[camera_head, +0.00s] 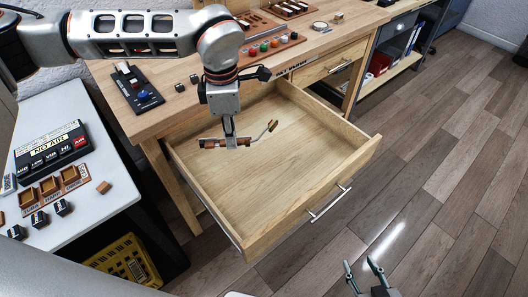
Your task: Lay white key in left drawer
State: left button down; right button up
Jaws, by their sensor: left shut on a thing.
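The left drawer (290,172) of the wooden workbench is pulled wide open, its pale wooden floor mostly bare. My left gripper (229,138) points down over the drawer's left part. It is shut on a small brown and whitish piece, taken to be the white key (211,143); the fingers hide part of it. A thin curved stem with a brown end (272,126) shows just right of the gripper. I cannot tell whether the piece touches the drawer floor. My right gripper (362,268) is open and empty over the floor, in front of the drawer.
A closed drawer (336,66) is to the right in the same bench (160,115). A control box (135,86) and a rack of coloured pieces (270,47) stand on top. A white side table (105,190) with a sign box (52,147) and small trays is at left.

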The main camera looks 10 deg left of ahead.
pick_arm(q)
jog(key=shift+w+d+n, duration=0.25)
jog(key=shift+w+n, duration=0.1)
jog(key=shift+n, duration=0.55)
jog(key=shift+f, duration=0.35)
jog(key=b, duration=0.2)
send_over(241, 184)
notch_tip(241, 184, down, 15)
jog(key=shift+r, duration=0.1)
notch_tip(241, 184, down, 4)
jog(key=shift+f+b, duration=0.2)
jog(key=shift+b, duration=0.45)
jog(key=shift+f, duration=0.2)
jog(key=shift+r, duration=0.15)
jog(key=c, duration=2)
grip_release()
